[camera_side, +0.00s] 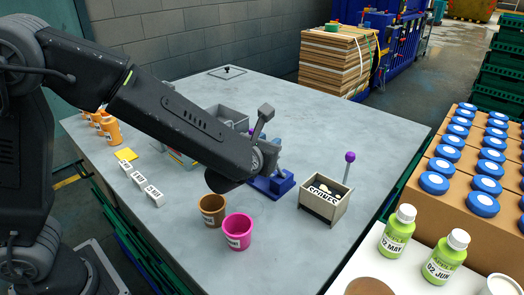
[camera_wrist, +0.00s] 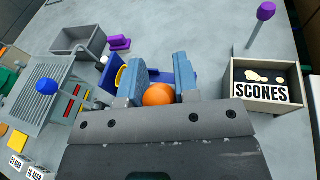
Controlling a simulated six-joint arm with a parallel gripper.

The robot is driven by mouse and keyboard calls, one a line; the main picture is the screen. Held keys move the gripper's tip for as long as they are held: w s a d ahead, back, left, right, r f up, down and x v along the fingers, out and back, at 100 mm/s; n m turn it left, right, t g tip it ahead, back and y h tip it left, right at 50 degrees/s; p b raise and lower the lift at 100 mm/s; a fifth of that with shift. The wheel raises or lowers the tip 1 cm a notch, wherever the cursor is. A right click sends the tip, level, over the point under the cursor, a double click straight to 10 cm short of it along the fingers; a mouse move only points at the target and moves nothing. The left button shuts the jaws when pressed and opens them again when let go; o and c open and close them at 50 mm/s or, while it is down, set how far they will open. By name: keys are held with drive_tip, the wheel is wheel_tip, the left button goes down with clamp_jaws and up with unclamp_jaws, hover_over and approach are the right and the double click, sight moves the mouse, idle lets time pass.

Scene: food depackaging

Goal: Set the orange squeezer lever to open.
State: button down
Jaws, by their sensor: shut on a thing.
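The squeezer has a blue base, which shows in the side view (camera_side: 283,187) under my gripper and in the wrist view (camera_wrist: 107,77) behind the fingers. A round orange ball (camera_wrist: 158,95), which looks like the squeezer lever's knob, sits between the two blue-grey fingers. My gripper (camera_wrist: 159,72) is shut on this orange ball, one finger on each side. In the side view, my gripper (camera_side: 278,160) is partly hidden by my own arm. The lever's stem is hidden, so its angle cannot be told.
A SCONES box (camera_side: 325,200) with a purple-knobbed lever (camera_side: 349,168) stands to the right. A brown cup (camera_side: 212,210) and a pink cup (camera_side: 237,231) stand in front. A slatted grey machine (camera_wrist: 45,92) with a blue knob (camera_wrist: 47,87) is left.

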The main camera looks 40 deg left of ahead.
drive_tip(key=w+g, duration=0.3)
drive_tip(key=w, duration=0.4)
drive_tip(key=shift+r+m, duration=0.3)
drive_tip(key=shift+r, duration=0.15)
drive_tip(key=shift+f, duration=0.1)
drive_tip(key=c, duration=1.2)
unclamp_jaws()
drive_tip(key=shift+f, duration=0.1)
drive_tip(key=o, duration=0.3)
drive_tip(key=shift+r, duration=0.2)
drive_tip(key=shift+o, duration=0.2)
drive_tip(key=v, duration=1.4)
drive_tip(key=shift+a, duration=0.2)
